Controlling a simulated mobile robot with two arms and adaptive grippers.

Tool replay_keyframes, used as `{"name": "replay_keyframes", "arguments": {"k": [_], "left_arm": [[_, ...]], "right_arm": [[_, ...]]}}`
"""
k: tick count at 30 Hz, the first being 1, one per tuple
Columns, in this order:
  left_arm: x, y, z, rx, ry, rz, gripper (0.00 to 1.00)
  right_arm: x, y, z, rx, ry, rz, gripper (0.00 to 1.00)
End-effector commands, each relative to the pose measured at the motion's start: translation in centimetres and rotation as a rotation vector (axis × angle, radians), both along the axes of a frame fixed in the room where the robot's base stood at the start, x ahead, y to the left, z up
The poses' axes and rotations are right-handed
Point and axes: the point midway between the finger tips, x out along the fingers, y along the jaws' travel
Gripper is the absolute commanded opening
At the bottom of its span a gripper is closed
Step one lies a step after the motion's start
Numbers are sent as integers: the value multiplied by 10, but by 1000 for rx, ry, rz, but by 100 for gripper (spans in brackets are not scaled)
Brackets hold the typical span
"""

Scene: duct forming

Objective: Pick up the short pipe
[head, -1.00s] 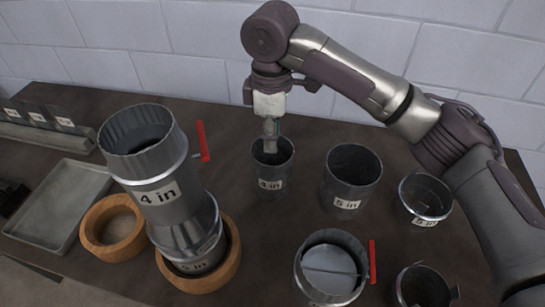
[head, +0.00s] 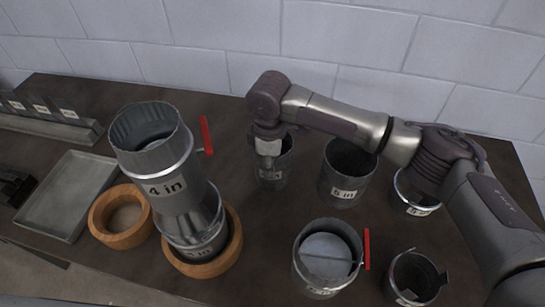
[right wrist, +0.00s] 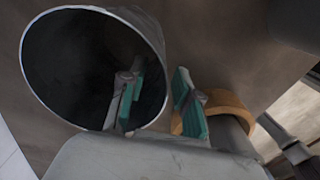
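A dark grey open pipe labelled "4 in" (head: 272,180) stands upright on the table, partly covered by my right arm. My right gripper (head: 268,160) is at its rim, pointing down. In the right wrist view, the pipe's round mouth (right wrist: 75,65) fills the left side. The right gripper's green-padded fingers (right wrist: 160,103) are apart, one over the mouth and the other outside the wall, with the rim between them. Contact with the wall cannot be told. My left gripper is not in view.
A "5 in" pipe (head: 347,182) and a shorter collar (head: 416,198) stand to the right. A damper piece with a red handle (head: 325,262) and a notched collar (head: 416,279) are in front. Left are a tall "4 in" assembly (head: 165,175), wooden ring (head: 118,238) and tray (head: 62,200).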

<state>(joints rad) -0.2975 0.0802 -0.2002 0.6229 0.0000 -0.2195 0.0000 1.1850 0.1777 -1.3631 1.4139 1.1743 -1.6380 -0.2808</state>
Motion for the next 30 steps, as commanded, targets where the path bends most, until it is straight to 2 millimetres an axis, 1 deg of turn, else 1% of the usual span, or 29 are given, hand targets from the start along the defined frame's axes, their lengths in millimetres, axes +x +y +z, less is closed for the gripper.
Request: {"name": "replay_keyframes", "arguments": {"k": [4, 5, 9, 10, 11, 25, 28, 30], "left_arm": [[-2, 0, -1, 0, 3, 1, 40], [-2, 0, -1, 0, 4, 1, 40], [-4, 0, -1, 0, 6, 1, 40], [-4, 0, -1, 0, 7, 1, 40], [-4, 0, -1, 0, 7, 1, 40], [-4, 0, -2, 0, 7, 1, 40], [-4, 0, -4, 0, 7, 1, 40], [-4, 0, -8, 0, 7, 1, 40]], "right_arm": [[0, 0, 0, 0, -1, 0, 32], [0, 0, 0, 0, -1, 0, 30], [0, 0, 0, 0, -1, 0, 7], [0, 0, 0, 0, -1, 0, 2], [0, 0, 0, 0, -1, 0, 0], [1, 0, 3, 2, -2, 0, 0], [1, 1, 12, 3, -4, 0, 0], [1, 1, 24, 3, -5, 1, 0]]}}
